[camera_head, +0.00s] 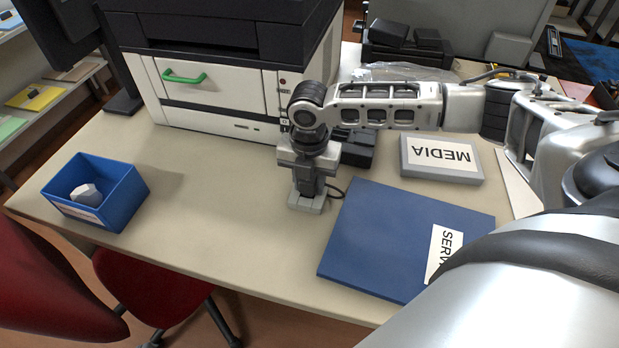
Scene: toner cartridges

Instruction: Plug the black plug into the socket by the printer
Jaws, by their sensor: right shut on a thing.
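My right gripper (306,203) points down over the table in front of the printer (225,85). It is shut on the black plug, which is mostly hidden by the fingers. A thin dark cable (337,190) curves out to the right beside the fingertips. A black block (358,150) stands on the table right of the printer, just behind the gripper and partly covered by it; it may be the socket, but its openings do not show clearly. My left gripper is not in view.
A blue binder (385,235) lies right of the gripper, with a grey MEDIA box (441,160) behind it. A blue bin (125,185) holding a pale lump stands at the left. The table between bin and gripper is clear. Red chairs stand at the front edge.

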